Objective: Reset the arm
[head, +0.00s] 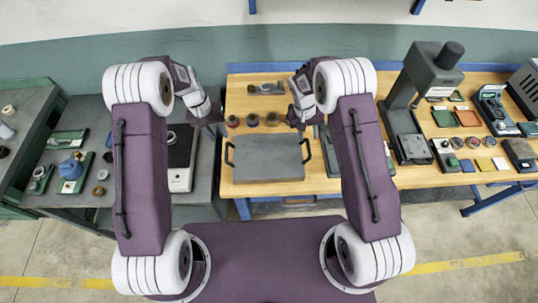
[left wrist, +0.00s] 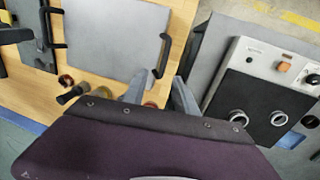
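My two purple-and-white arms rise in the head view, bent at the elbows and reaching toward the benches. My left gripper (head: 208,112) hangs over the gap between the grey side bench and the wooden bench. In the left wrist view its two fingers (left wrist: 160,92) stand apart with nothing between them. My right gripper (head: 299,118) is above the wooden bench, just behind the grey plate's right handle; its fingers are too small and partly hidden to read. A grey plate with two black handles (head: 268,158) lies on the wooden bench (head: 250,188) between the arms.
Small round parts (head: 252,120) sit behind the plate. A dark press-like machine (head: 425,80) stands to the right, with trays and small parts beyond it. A control box with knobs (head: 180,158) is on the grey side bench (head: 205,170), near my left arm.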

